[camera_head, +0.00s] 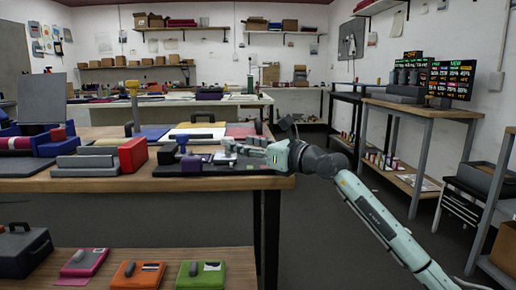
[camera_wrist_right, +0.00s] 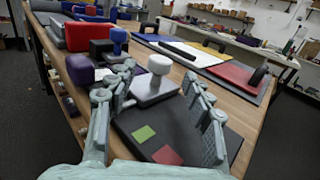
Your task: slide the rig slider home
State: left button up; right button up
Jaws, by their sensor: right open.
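The rig is a dark board (camera_wrist_right: 190,135) on the wooden table, with a green patch and a red patch on its near part; its dark edge also shows in the head view (camera_head: 225,184). A grey slider plate with a pale rounded knob (camera_wrist_right: 160,64) sits on the board. My right gripper (camera_wrist_right: 158,78) is open above the board, its fingers on either side of the knob, with no clear contact visible. In the head view my right gripper (camera_head: 235,150) reaches in over the rig from the right and hides much of the slider. My left gripper is not in view.
Beside the slider stand a blue knob (camera_wrist_right: 119,40), a purple block (camera_wrist_right: 80,70) and a black block (camera_wrist_right: 101,49). A red block (camera_head: 133,155) lies further left. A coloured panel mat (camera_wrist_right: 205,58) lies behind the rig. The table's right end (camera_head: 285,182) is close by.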

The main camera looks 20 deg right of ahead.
jog(key=v, duration=0.5)
jog(key=shift+s+d, duration=0.1)
jog(key=shift+s, duration=0.1)
